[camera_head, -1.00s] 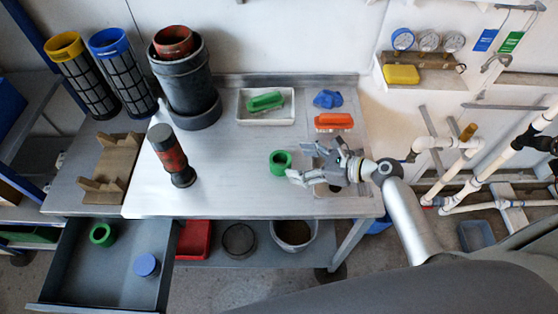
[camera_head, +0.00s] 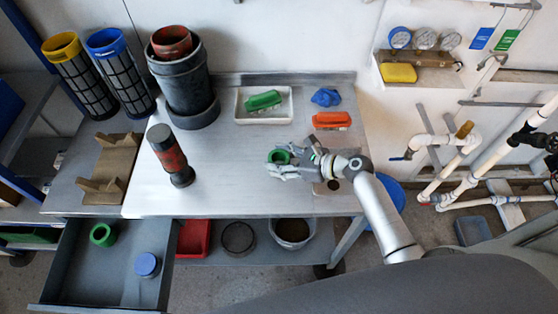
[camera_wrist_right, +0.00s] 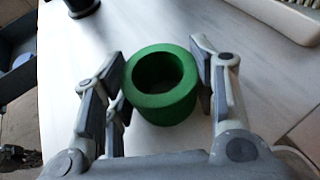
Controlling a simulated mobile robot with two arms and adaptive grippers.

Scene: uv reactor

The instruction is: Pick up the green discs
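One green disc (camera_head: 278,156), a thick ring, lies on the table right of centre. My right gripper (camera_head: 283,165) is at this ring. In the right wrist view the ring (camera_wrist_right: 160,84) sits between the spread fingers of the gripper (camera_wrist_right: 160,95). The fingers are close to its sides; a gap shows on the left, and I cannot tell whether the right finger touches it. A second green disc (camera_head: 103,235) lies in the open drawer (camera_head: 118,275) at the lower left. My left gripper is not in view.
A dark cylinder with a red band (camera_head: 170,155) stands on the table (camera_head: 230,185) left of the ring. A white tray (camera_head: 264,119) with a green-handled brush, an orange brush (camera_head: 332,120) and a blue object (camera_head: 326,97) are behind.

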